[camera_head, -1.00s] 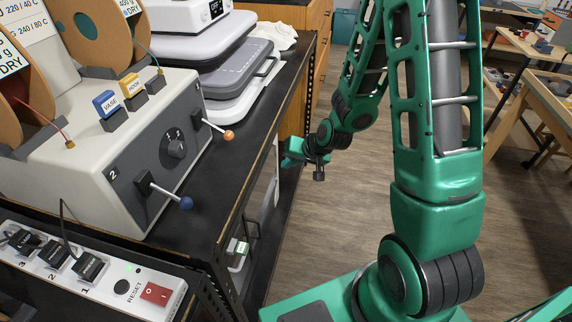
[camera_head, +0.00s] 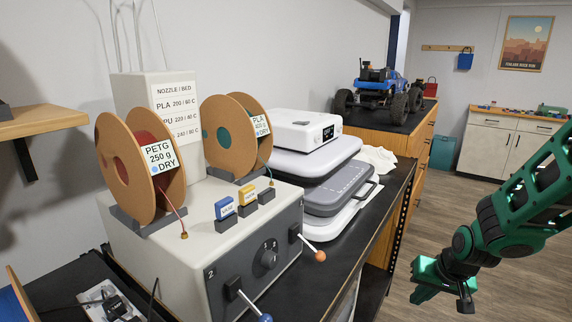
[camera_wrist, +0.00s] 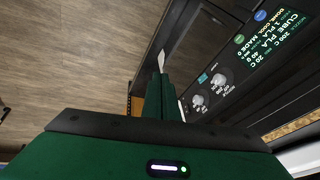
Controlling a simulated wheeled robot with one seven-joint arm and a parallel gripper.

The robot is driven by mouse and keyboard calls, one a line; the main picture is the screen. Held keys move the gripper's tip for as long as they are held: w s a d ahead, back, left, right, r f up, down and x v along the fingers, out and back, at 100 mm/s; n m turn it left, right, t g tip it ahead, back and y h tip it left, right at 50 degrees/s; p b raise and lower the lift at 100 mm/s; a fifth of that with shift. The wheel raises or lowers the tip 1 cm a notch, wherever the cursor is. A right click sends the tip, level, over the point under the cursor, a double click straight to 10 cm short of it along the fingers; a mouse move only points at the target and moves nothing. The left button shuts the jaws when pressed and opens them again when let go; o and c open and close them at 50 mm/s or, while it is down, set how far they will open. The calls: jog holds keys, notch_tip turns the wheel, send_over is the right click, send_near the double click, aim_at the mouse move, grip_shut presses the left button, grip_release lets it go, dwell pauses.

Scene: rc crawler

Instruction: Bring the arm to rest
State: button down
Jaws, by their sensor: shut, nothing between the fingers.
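My green arm comes in from the right edge of the head view, with its elbow out of frame. My gripper (camera_head: 424,291) hangs over the aisle, to the right of the black bench, apart from anything there. In the wrist view the gripper's fingers (camera_wrist: 160,66) are together with nothing between them. Beyond them in that view is a dark machine front with a green-lettered screen (camera_wrist: 272,38) and two knobs.
A grey control box (camera_head: 225,265) with two levers and filament spools (camera_head: 142,165) stands on the bench (camera_head: 352,262). Behind are stacked white and grey cases (camera_head: 330,185) and a blue crawler truck (camera_head: 382,88) on a wooden cabinet. The wood floor (camera_head: 480,230) beside the bench is open.

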jog(key=s+d+r+m+g, duration=0.1)
jog(key=s+r, duration=0.3)
jog(key=s, duration=0.4)
jog(key=s+d+r+m+g, duration=0.1)
jog(key=s+d+r+g, duration=0.1)
jog(key=s, duration=0.6)
jog(key=s+d+r+g, duration=0.1)
jog(key=s+d+r, duration=0.2)
jog(key=s+r, duration=0.4)
jog(key=shift+s+d+m+h, duration=0.3)
jog(key=shift+s+d+m, duration=0.1)
jog(key=shift+s, duration=0.25)
jog(key=shift+w+f+g, duration=0.25)
jog(key=shift+w+g, duration=0.05)
jog(key=shift+w, duration=0.35)
